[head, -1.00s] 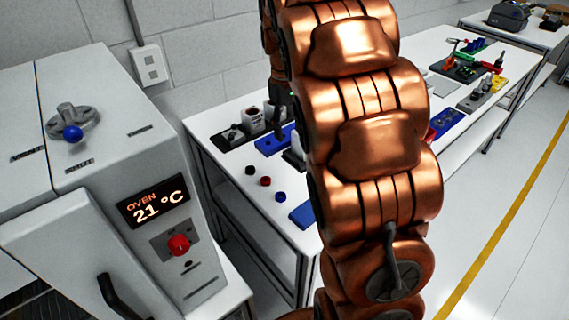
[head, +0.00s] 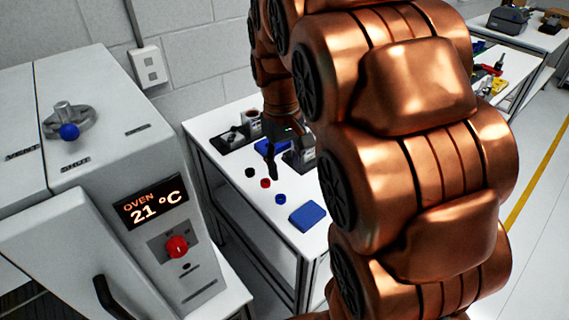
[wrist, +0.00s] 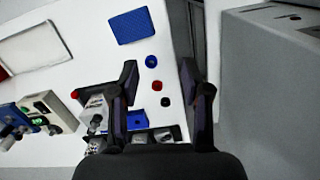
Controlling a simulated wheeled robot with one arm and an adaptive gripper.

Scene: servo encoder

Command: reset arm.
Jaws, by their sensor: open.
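My gripper (wrist: 160,95) shows in the wrist view with its two dark fingers spread apart and nothing between them but the table edge and small caps below. In the head view my copper arm fills the middle and right, and the gripper (head: 273,160) hangs over the white table (head: 240,190), partly hidden by the arm. On the table are a black cap (head: 250,172), a red cap (head: 265,183), a blue cap (head: 280,199) and a blue block (head: 307,216).
A grey oven (head: 120,180) reading 21 °C stands at left, with a blue-knobbed lever (head: 69,131) and a red knob (head: 177,246). In the wrist view, a box with green and red buttons (wrist: 48,112) is on the table. A wall socket (head: 149,67) is behind.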

